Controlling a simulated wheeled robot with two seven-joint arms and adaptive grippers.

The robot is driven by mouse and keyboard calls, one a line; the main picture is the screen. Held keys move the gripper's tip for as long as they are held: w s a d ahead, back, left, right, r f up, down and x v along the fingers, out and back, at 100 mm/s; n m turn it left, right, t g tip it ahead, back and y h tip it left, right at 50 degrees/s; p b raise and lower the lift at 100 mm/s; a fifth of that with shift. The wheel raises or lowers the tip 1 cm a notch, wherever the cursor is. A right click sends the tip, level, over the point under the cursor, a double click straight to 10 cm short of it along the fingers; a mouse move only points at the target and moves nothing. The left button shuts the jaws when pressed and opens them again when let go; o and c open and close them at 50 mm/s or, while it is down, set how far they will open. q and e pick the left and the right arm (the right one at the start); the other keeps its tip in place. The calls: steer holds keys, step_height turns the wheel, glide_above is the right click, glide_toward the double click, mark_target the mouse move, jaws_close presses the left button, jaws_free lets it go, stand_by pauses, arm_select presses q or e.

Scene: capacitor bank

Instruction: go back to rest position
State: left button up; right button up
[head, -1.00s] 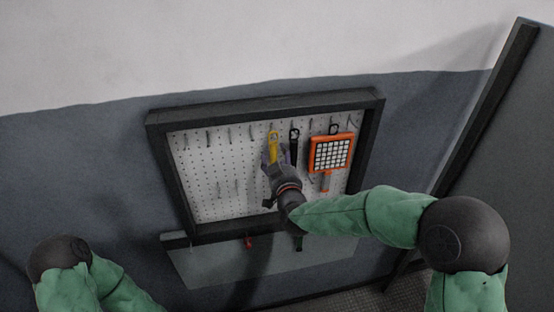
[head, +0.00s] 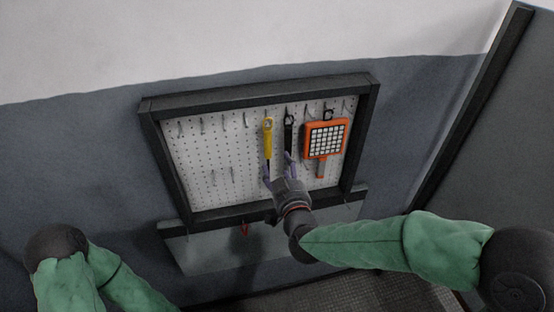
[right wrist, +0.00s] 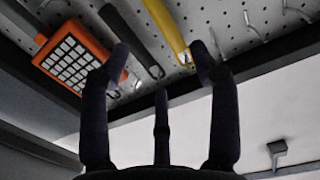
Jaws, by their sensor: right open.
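My right gripper (head: 279,172) is open and empty in front of the lower middle of the pegboard (head: 205,165). Its spread fingers also show in the right wrist view (right wrist: 160,75), with nothing between them. A yellow-handled tool (head: 268,140) hangs on the board just above the fingers, and a black tool (head: 289,133) hangs to its right. An orange tool with a white grid face (head: 325,138) hangs further right. In the right wrist view the yellow tool (right wrist: 168,28) and the orange tool (right wrist: 72,58) appear beyond the fingertips. My left gripper is out of view.
A dark frame (head: 260,92) juts out around the pegboard. Several empty hooks (head: 202,127) line its upper left. A grey shelf (head: 205,250) runs below, with a small red item (head: 245,230) at its edge. A dark-edged panel (head: 470,115) stands at the right.

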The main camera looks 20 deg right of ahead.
steer(key=s+a+f+g+y+b, duration=0.15)
steer(key=f+g+b, duration=0.3)
steer(key=f, duration=1.35)
steer(key=s+a+f+g+y+b, duration=0.1)
steer(key=s+f+g+b, duration=0.4)
steer(key=f, duration=1.3)
steer(key=s+a+f+m+g+y+b, duration=0.1)
steer(key=s+a+f+g+b, duration=0.1)
steer(key=s+f, duration=0.6)
steer(key=s+a+f+g+y+b, duration=0.1)
steer(key=s+f+g+b, duration=0.4)
steer(key=f, duration=1.5)
steer(key=s+a+b, duration=0.1)
steer(key=s+b, duration=0.1)
steer(key=s, duration=0.1)
steer(key=shift+s+f+m, duration=0.15)
steer(key=shift+f+m, duration=0.1)
steer(key=shift+m, duration=0.15)
